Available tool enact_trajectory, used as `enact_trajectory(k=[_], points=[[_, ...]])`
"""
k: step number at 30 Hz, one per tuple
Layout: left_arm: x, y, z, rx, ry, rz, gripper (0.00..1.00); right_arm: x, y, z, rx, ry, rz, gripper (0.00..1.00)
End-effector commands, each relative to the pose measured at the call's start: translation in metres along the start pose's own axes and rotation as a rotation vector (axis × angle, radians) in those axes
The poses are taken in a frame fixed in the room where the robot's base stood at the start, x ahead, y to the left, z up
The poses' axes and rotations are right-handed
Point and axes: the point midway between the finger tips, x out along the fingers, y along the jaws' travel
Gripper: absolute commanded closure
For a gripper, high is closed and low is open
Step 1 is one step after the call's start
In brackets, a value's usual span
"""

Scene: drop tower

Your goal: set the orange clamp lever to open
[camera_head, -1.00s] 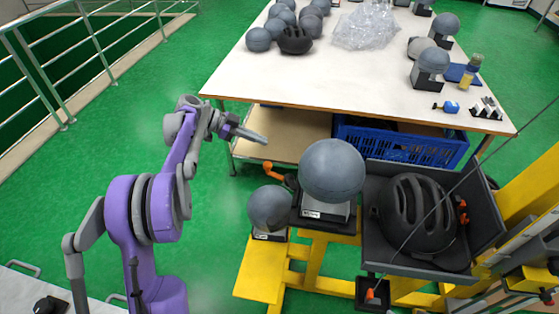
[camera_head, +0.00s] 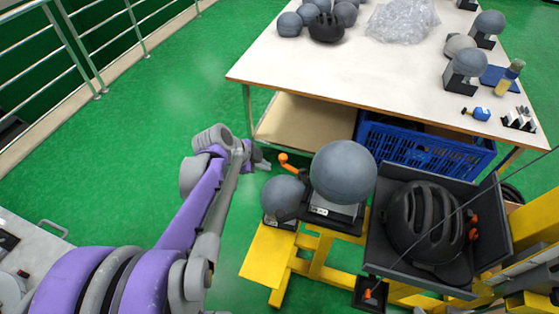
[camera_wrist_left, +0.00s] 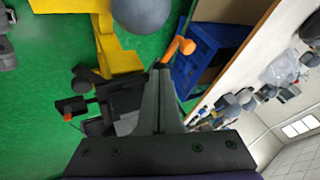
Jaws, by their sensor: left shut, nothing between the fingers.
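The orange clamp lever (camera_head: 287,162) sticks out to the left from behind the large grey headform (camera_head: 343,172) on the yellow stand. Its inner end is hidden by the headforms. My left gripper (camera_head: 263,165) is just left of the lever's knob, with its fingers shut and empty. In the left wrist view the lever (camera_wrist_left: 178,49) shows right at the tips of the closed fingers (camera_wrist_left: 160,75). I cannot tell whether they touch. My right gripper is not in view.
A smaller grey headform (camera_head: 282,196) stands close below the lever. A black helmet (camera_head: 424,222) sits in a dark tray at right. The white table (camera_head: 350,75) with a blue crate (camera_head: 425,150) beneath stands behind. Green floor at left is open.

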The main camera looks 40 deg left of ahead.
Motion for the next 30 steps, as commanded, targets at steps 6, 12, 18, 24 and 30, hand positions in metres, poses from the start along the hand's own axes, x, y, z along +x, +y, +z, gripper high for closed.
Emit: enact_trajectory(k=[6, 12, 18, 24, 30], points=[[0.051, 0.001, 0.000, 0.003, 0.001, 0.003, 1.00, 0.006, 0.000, 0.007, 0.000, -0.007, 0.000, 0.31], [0.079, -0.013, 0.000, 0.000, 0.002, 0.000, 1.00, 0.005, 0.000, 0.006, 0.000, -0.006, 0.000, 0.31], [0.090, -0.030, 0.001, 0.000, 0.002, 0.000, 1.00, 0.002, 0.000, 0.003, 0.000, -0.002, 0.000, 0.31], [0.093, -0.034, 0.001, -0.001, 0.002, 0.000, 1.00, 0.002, 0.000, 0.002, 0.000, -0.002, 0.000, 0.31], [0.093, -0.034, 0.002, -0.001, 0.002, 0.000, 1.00, 0.002, 0.000, 0.002, 0.000, -0.002, 0.000, 0.31]])
